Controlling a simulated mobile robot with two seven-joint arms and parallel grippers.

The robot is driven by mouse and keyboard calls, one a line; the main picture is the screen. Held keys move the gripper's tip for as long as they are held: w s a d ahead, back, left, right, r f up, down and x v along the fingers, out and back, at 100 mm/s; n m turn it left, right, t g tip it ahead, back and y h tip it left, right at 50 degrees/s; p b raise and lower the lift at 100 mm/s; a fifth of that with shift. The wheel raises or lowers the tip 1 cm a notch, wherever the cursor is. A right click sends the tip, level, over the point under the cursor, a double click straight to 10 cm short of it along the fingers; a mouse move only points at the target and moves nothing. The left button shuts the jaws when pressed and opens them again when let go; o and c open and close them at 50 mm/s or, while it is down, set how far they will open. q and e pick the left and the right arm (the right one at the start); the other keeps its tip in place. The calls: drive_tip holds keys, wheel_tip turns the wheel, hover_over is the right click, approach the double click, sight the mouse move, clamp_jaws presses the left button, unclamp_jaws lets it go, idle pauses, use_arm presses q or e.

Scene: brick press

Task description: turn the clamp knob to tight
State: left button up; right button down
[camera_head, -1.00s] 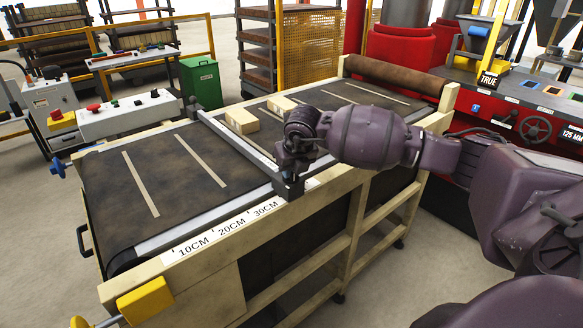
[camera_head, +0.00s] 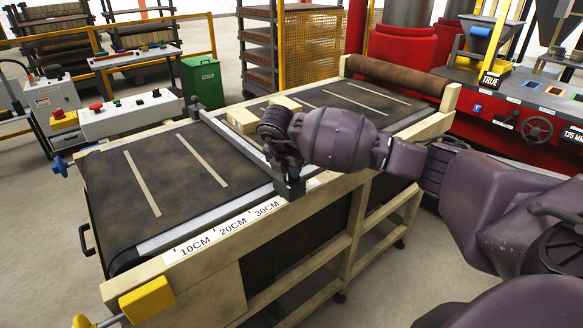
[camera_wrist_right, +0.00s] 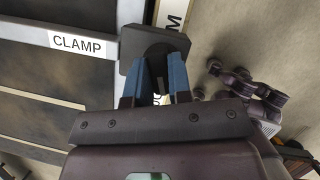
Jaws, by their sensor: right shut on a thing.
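The clamp knob (camera_wrist_right: 157,68) is dark and sits between my right gripper's two blue fingers in the right wrist view, partly hidden by them. My right gripper (camera_wrist_right: 157,82) is shut on it. A dark clamp block (camera_wrist_right: 131,45) lies just beyond the fingertips, beside a white CLAMP label (camera_wrist_right: 77,44) on the grey bar. In the head view my right gripper (camera_head: 286,172) is at the near end of the grey bar (camera_head: 235,150), above the dark clamp block (camera_head: 290,189). The knob's turn angle cannot be read. My left gripper is not in view.
The bar crosses a brown conveyor belt (camera_head: 105,205) with pale stripes. A centimetre scale (camera_head: 232,222) runs along the near rail. Pale bricks (camera_head: 242,121) lie on the belt behind my wrist. A yellow block (camera_head: 147,298) sticks out at the front left.

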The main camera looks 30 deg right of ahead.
drive_tip(key=m, duration=0.2)
drive_tip(key=m+g, duration=0.1)
drive_tip(key=m, duration=0.1)
drive_tip(key=shift+f+g+p, duration=0.15)
drive_tip(key=shift+g+p, duration=0.15)
idle(0.5)
drive_tip(key=c, duration=1)
unclamp_jaws()
drive_tip(key=shift+c, duration=0.2)
